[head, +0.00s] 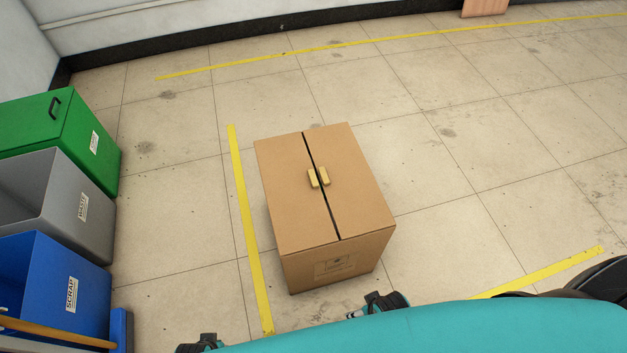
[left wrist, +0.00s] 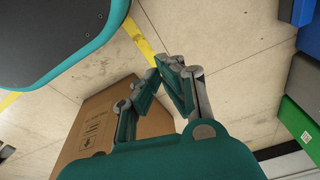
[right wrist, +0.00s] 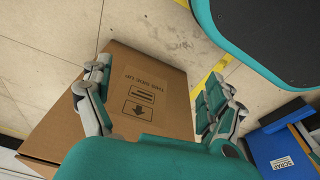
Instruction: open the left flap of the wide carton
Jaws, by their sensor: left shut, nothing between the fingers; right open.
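The wide carton (head: 330,205) stands upright on the floor in the middle of the head view. Its left flap (head: 288,195) and right flap (head: 350,175) lie flat and closed, with a dark seam between them. My right gripper (right wrist: 152,90) is open and empty before the carton's printed front face (right wrist: 140,92).
Green (head: 85,140), grey (head: 90,220) and blue (head: 75,285) bins stand at the left. Yellow tape lines (head: 245,220) mark the floor around the carton.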

